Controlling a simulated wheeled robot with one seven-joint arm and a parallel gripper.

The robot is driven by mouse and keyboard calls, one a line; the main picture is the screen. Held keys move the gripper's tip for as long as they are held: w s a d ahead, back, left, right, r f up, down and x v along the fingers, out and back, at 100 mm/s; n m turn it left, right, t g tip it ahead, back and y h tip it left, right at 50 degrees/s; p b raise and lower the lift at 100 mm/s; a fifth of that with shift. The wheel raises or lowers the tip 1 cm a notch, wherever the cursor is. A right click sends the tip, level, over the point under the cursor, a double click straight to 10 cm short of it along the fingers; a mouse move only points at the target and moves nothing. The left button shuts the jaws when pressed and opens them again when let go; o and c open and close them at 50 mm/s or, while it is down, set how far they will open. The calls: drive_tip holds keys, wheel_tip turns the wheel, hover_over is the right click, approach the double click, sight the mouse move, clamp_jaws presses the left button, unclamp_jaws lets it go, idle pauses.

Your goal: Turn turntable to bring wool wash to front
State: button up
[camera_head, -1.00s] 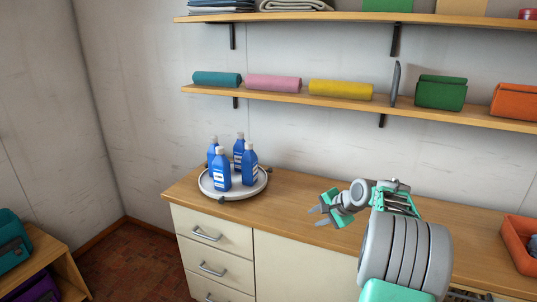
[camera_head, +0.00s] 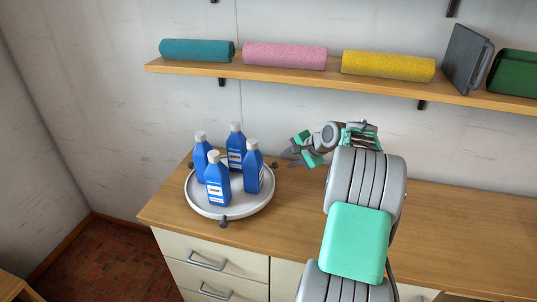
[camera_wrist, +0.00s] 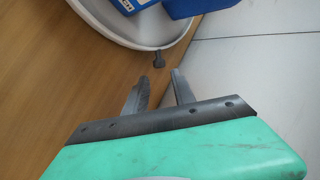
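A round white turntable (camera_head: 222,212) sits on the wooden counter and also shows in the wrist view (camera_wrist: 145,42). Several blue bottles with white caps and white labels stand upright on it, including a front one (camera_head: 217,182), a right one (camera_head: 253,170), a back one (camera_head: 236,150) and a left one (camera_head: 201,160). The labels are too small to tell which is wool wash. Dark knobs stick out from the rim, one at the front (camera_head: 223,223) and one at the right (camera_wrist: 158,61). My gripper (camera_head: 288,158) is open and empty, its fingertips just short of the right knob.
The counter (camera_head: 440,225) is clear right of the turntable, under my arm. A wall shelf (camera_head: 290,76) above holds teal, pink and yellow rolls, a dark upright item and a green item. Drawers (camera_head: 212,262) are below the counter's left end.

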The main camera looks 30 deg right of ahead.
sight(277, 165)
drive_tip(key=x, duration=0.7)
drive_tip(key=shift+w+f, duration=0.1)
drive_tip(key=shift+f, duration=0.05)
drive_tip(key=shift+a, duration=0.1)
clamp_jaws()
idle(1.1)
